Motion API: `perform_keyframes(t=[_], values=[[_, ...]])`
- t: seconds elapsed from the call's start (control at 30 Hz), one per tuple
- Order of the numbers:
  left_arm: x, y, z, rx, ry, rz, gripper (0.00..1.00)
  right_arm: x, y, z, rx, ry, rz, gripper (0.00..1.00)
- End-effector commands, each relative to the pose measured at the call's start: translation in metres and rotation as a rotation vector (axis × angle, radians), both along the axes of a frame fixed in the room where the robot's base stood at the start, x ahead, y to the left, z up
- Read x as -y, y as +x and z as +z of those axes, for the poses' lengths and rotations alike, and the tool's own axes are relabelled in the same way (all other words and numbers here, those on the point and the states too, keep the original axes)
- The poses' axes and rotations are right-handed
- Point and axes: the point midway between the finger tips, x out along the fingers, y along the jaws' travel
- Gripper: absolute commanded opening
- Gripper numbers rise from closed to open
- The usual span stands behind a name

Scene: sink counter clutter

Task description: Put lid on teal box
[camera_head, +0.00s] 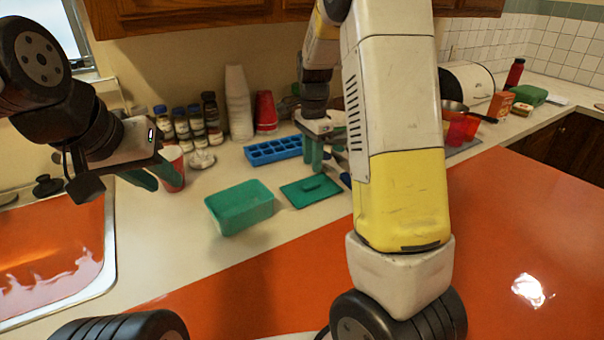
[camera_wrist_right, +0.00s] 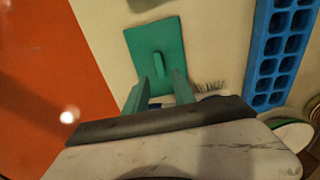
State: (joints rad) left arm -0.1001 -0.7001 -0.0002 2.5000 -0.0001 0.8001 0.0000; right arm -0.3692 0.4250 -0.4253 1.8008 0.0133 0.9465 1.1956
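The teal box (camera_head: 240,208) stands on the counter, its inside not clearly visible. The flat teal lid (camera_head: 300,194), with a raised bar handle, lies on the counter to its right; it also shows in the right wrist view (camera_wrist_right: 140,42). My right gripper (camera_head: 322,162) is open and empty above the counter, just behind the lid. In the right wrist view, its two fingers (camera_wrist_right: 158,84) point toward the handle with a gap between them. My left gripper (camera_head: 165,186) is open and empty, above the counter near the sink, left of the box.
A blue ice tray (camera_head: 274,150) lies behind the lid. A red-and-white cup (camera_head: 172,165) is behind my left gripper. Spice jars (camera_head: 197,125), stacked white cups (camera_head: 238,103) and red cups (camera_head: 265,112) line the wall. The sink (camera_head: 60,262) is at left. A brush (camera_wrist_right: 208,88) lies near my right fingers.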

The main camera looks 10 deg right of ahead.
Motion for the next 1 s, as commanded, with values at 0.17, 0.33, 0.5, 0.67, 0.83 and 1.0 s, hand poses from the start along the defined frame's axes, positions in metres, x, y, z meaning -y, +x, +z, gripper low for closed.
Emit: perform_keyframes(t=[0.17,0.33,0.5,0.67,0.83,1.0], values=[[0.0,0.0,0.0,0.0,0.0,0.0,0.28,0.0,-0.001,-0.028,-0.003,-0.001,0.002,0.31],[0.0,0.0,0.0,0.0,0.0,0.0,0.28,0.0,-0.001,-0.05,-0.002,0.0,0.001,0.31],[0.0,0.0,0.0,0.0,0.0,0.0,0.28,0.0,-0.001,-0.063,-0.001,0.001,0.002,0.31],[0.0,0.0,0.0,0.0,0.0,0.0,0.28,0.0,0.0,-0.067,0.0,0.0,0.003,0.31],[0.0,0.0,0.0,0.0,0.0,0.0,0.28,0.0,0.0,-0.067,0.0,0.0,0.003,0.31],[0.0,0.0,0.0,0.0,0.0,0.0,0.28,0.0,0.0,-0.067,0.0,0.0,0.003,0.21]])
